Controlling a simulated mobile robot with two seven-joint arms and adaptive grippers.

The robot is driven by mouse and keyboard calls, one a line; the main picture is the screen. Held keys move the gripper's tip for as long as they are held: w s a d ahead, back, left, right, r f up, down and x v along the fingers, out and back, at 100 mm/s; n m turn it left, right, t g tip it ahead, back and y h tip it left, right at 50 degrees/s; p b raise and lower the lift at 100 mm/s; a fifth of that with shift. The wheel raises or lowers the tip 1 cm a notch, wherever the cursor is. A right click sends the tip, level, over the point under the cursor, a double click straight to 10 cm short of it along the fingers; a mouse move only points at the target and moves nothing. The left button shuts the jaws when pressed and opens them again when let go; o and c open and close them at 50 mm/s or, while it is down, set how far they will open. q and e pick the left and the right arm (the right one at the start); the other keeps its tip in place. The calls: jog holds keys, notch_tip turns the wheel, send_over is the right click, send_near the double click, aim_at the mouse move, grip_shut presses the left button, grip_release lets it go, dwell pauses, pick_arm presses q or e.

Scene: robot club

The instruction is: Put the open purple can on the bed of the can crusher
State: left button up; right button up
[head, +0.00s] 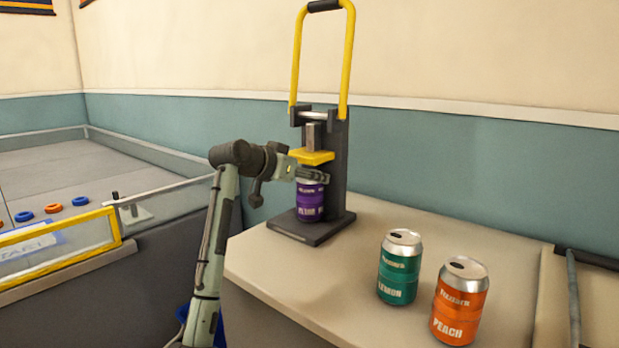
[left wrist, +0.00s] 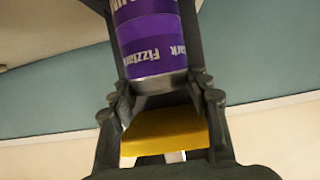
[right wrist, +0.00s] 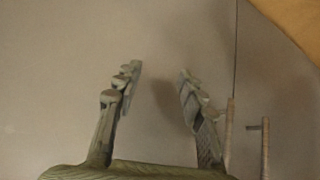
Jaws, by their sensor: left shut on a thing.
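The purple can (head: 310,204) stands upright at the bed (head: 300,232) of the can crusher (head: 335,165), under the yellow press block (head: 312,156). Its base looks to be on or just above the dark bed; I cannot tell if it touches. My left gripper (head: 314,176) is shut on the upper part of the can. The left wrist view shows the purple can (left wrist: 152,40) between the fingers, with the yellow block (left wrist: 165,133) close by. The can's top is hidden. My right gripper (right wrist: 160,72) is open and empty over a plain grey surface.
A green can (head: 399,268) and an orange can (head: 460,302) stand on the bench (head: 400,225) to the right of the crusher. The crusher's yellow handle (head: 348,55) is raised. A low clear-walled arena (head: 60,250) with coloured rings lies to the left.

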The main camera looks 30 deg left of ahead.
pick_arm(q)
jog(key=o, duration=0.9)
jog(key=shift+c, duration=0.2)
jog(key=d+v, duration=0.1)
jog(key=v, duration=1.1)
jog(key=shift+a, duration=0.4)
